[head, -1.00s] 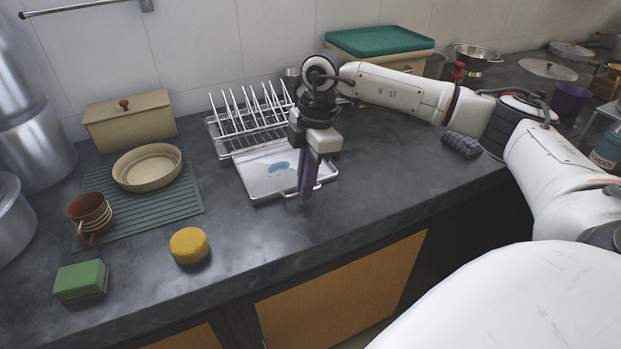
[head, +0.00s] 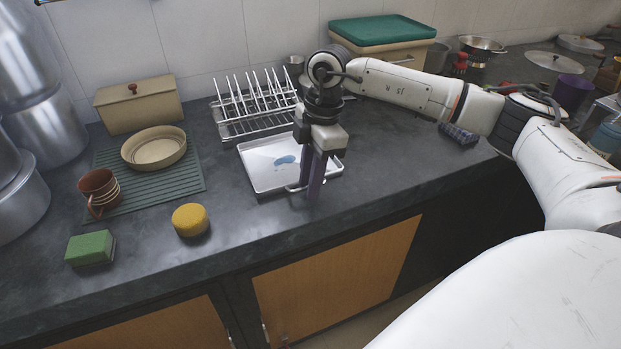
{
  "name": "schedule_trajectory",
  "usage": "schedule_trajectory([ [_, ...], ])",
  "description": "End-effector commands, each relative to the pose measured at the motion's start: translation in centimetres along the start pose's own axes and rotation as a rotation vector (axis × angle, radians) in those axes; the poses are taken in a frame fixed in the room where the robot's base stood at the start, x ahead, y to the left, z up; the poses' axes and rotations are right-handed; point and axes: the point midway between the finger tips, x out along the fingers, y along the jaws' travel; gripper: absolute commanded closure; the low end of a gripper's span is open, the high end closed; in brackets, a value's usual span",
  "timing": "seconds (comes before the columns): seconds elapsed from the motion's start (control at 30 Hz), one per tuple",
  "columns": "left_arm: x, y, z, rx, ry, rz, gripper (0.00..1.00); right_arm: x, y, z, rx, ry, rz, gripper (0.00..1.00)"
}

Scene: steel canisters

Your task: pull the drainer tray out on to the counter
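The drainer tray (head: 262,178) is a shallow white tray with a small blue patch inside. It lies on the dark counter in front of the wire dish rack (head: 228,130), with its back edge close to the rack's front. My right gripper (head: 313,192) points down at the tray's front right edge, by the small front handle. Its two fingers look close together on that handle and hide part of it and of the tray's right side. My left gripper is not in view.
A yellow round sponge (head: 190,220), a green sponge block (head: 91,247) and a brown mug (head: 99,189) stand to the left. A beige dish (head: 154,148) sits on a ribbed green mat (head: 183,183). Bare counter lies between the tray and the front edge.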

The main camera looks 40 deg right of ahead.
Motion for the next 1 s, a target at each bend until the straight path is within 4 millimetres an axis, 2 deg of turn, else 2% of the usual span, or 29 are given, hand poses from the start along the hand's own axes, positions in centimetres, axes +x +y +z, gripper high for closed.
schedule_trajectory([
  [0.37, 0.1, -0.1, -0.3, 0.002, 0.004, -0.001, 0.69, -0.5, 0.1, 0.0, 0.000, 0.000, 0.001, 0.73],
  [0.47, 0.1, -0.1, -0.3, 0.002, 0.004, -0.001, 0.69, -1.8, 0.1, 0.0, 0.000, 0.001, 0.004, 0.73],
  [0.8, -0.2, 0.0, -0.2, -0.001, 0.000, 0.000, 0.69, -8.2, 0.1, 0.0, 0.000, 0.001, 0.003, 0.73],
  [1.0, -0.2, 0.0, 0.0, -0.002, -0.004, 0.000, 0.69, -10.1, 0.0, 0.0, 0.000, 0.000, 0.000, 0.73],
])
